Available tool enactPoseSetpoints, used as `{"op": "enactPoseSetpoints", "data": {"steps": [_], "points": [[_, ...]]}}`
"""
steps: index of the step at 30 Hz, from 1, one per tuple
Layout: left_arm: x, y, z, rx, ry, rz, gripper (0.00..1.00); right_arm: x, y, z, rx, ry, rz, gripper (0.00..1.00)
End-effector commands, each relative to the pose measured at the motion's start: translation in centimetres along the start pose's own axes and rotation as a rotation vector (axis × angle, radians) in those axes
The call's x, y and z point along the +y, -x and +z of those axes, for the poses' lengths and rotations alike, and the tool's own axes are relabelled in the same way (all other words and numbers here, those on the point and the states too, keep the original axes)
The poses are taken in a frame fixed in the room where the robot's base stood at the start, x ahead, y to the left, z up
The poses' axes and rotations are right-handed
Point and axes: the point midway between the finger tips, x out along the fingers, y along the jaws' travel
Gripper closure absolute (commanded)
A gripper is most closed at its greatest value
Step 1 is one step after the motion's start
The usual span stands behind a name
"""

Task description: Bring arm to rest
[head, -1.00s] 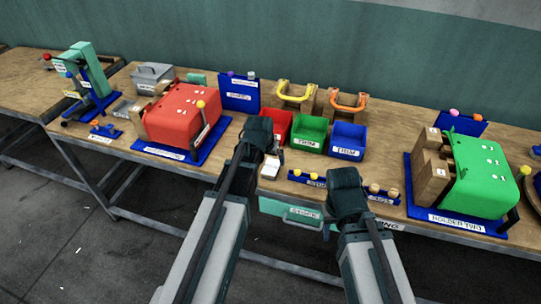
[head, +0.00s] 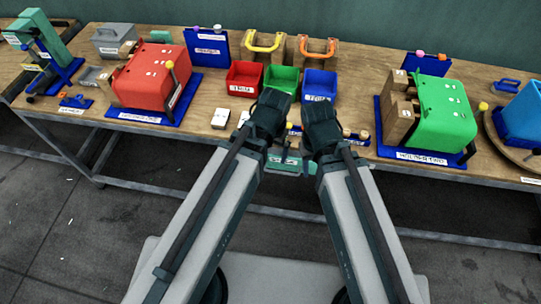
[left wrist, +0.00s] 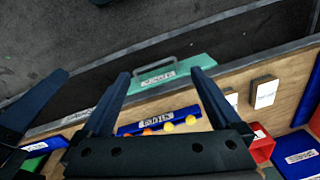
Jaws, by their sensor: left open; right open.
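My left gripper (head: 274,103) is at the end of the left arm, above the table's front part. In the left wrist view its two fingers are spread apart (left wrist: 160,76) with nothing held between them. Below them show a blue strip (left wrist: 160,121) with several orange and yellow knobs and a green drawer front (left wrist: 170,75) with a handle. My right gripper (head: 320,120) is close beside the left one, over the table edge; its fingertips are hard to see in the head view. Both arms reach forward nearly side by side.
The red press (head: 150,75) stands left and the green press (head: 442,112) right. Red (head: 243,78), green (head: 283,80) and blue (head: 319,86) bins are just beyond the grippers. A small white block (head: 220,118) lies left of the left gripper. The floor in front is clear.

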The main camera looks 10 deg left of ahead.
Motion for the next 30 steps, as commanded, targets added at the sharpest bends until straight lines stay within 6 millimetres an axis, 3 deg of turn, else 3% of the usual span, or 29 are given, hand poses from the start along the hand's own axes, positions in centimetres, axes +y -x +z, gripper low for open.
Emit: {"op": "enactPoseSetpoints", "data": {"steps": [1, 3, 6, 23, 30], "points": [[1.2, 0.1, 1.6, -0.029, -0.026, -0.008, 0.02, 0.0, 0.0, 0.0, 0.000, 0.000, 0.000, 0.50], [2.0, 0.3, 2.8, -0.061, -0.046, -0.019, 0.02, 0.0, 0.0, 0.0, 0.000, 0.000, 0.000, 0.50], [2.5, 0.4, 3.5, -0.083, -0.057, -0.027, 0.02, 0.0, 0.0, 0.0, 0.000, 0.000, 0.000, 0.50], [2.5, 0.4, 3.4, -0.084, -0.057, -0.027, 0.02, 0.0, 0.0, 0.0, 0.000, 0.000, 0.000, 0.50], [2.5, 0.3, 3.4, -0.083, -0.057, -0.027, 0.44, 0.0, 0.0, 0.0, 0.000, 0.000, 0.000, 0.50]]}}
